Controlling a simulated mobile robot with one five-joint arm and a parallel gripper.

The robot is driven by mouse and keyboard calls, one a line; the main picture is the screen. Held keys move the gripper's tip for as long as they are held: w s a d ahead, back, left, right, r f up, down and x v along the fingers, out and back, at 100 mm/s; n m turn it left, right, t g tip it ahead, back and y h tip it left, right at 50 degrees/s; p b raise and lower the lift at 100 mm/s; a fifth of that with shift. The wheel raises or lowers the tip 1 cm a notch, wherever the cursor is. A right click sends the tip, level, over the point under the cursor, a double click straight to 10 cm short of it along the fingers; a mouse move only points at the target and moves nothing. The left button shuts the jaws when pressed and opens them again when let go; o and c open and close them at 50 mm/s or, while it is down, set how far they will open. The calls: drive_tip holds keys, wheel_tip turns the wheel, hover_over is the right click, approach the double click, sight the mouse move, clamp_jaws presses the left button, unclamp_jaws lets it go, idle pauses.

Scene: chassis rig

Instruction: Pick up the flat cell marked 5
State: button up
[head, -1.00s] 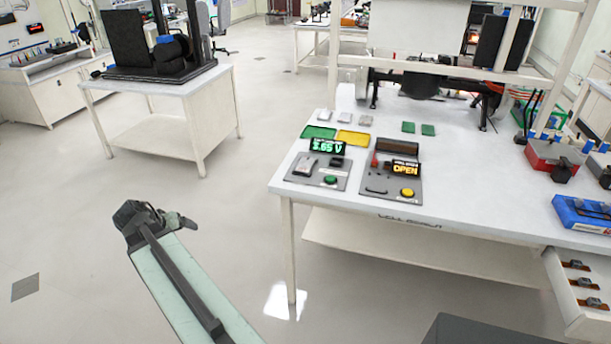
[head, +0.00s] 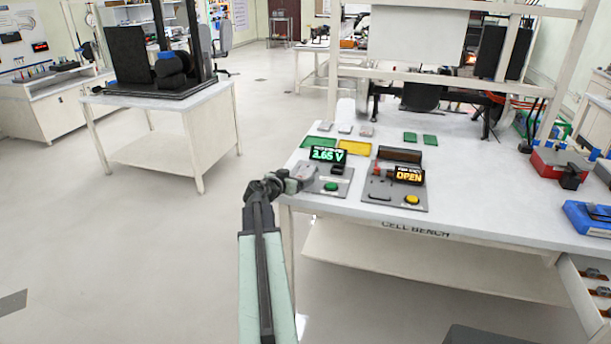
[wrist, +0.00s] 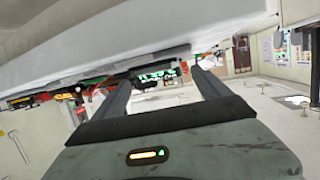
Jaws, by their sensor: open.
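Several small flat cells lie toward the back of the cell bench (head: 500,205) in the head view.
A green tray (head: 312,142) and a yellow tray (head: 355,150) lie behind the tester, which reads 3.65 V. A second device (head: 385,194) with an OPEN display stands to its right. A red box (head: 560,165) and blue box (head: 590,220) are farther right.

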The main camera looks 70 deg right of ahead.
sight(305, 172)
drive_tip(key=b+x, duration=0.1)
drive_tip(key=x, duration=0.4)
drive_tip(key=shift+d+r, duration=0.1)
drive_tip(key=shift+d, duration=0.05)
